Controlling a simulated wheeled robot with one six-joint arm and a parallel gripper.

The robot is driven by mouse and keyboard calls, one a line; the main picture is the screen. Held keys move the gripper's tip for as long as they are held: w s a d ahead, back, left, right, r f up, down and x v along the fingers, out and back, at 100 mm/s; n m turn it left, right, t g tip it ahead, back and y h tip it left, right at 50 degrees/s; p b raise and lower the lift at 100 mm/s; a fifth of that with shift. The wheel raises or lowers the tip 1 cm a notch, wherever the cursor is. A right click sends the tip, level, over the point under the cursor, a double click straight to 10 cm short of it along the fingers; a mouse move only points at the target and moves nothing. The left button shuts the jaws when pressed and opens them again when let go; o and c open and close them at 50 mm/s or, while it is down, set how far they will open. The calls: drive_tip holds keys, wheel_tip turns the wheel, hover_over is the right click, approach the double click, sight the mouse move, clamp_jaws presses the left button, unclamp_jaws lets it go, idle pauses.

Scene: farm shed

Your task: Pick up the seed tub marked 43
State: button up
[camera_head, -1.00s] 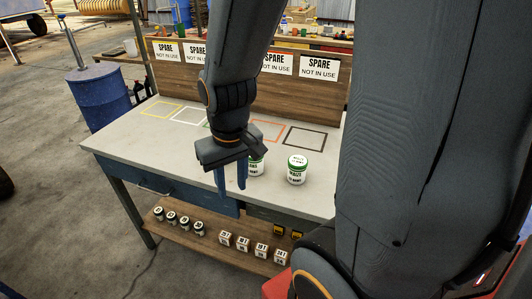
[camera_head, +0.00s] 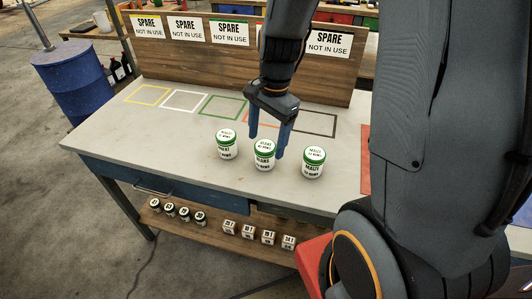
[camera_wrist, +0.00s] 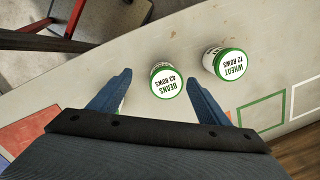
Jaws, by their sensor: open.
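The tub marked BEANS 43 ROWS (camera_wrist: 166,82) has a white lid with a green rim; in the wrist view it shows between my finger tips. In the head view it is the middle tub (camera_head: 264,158) of three on the workbench. My gripper (camera_head: 266,147) is open and empty, its fingers pointing down close above and behind that tub. In the wrist view my gripper (camera_wrist: 159,76) has one finger on each side of the lid. I cannot tell the exact height gap.
The WHEAT 12 ROWS tub (camera_wrist: 226,63) stands close by, left of the beans tub in the head view. A maize tub (camera_head: 314,164) stands at its right. Coloured outlines mark the bench top (camera_head: 110,135). A board with spare signs (camera_head: 230,32) rises behind. Small jars and boxes fill the lower shelf.

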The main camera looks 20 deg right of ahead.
sight(263, 148)
drive_tip(key=m, duration=0.1)
drive_tip(key=w+f+m, duration=0.1)
drive_tip(key=m, duration=0.1)
drive_tip(key=shift+w+f+y, duration=0.1)
drive_tip(key=shift+w+y, duration=0.15)
drive_tip(key=shift+y, duration=0.05)
wheel_tip(263, 148, down, 2)
drive_tip(key=shift+a+f, duration=0.1)
drive_tip(key=shift+a, duration=0.05)
drive_tip(key=shift+w+f+p, duration=0.2)
drive_tip(key=shift+f+p, duration=0.8)
drive_tip(key=shift+f, duration=1.75)
drive_tip(key=c, duration=1.2)
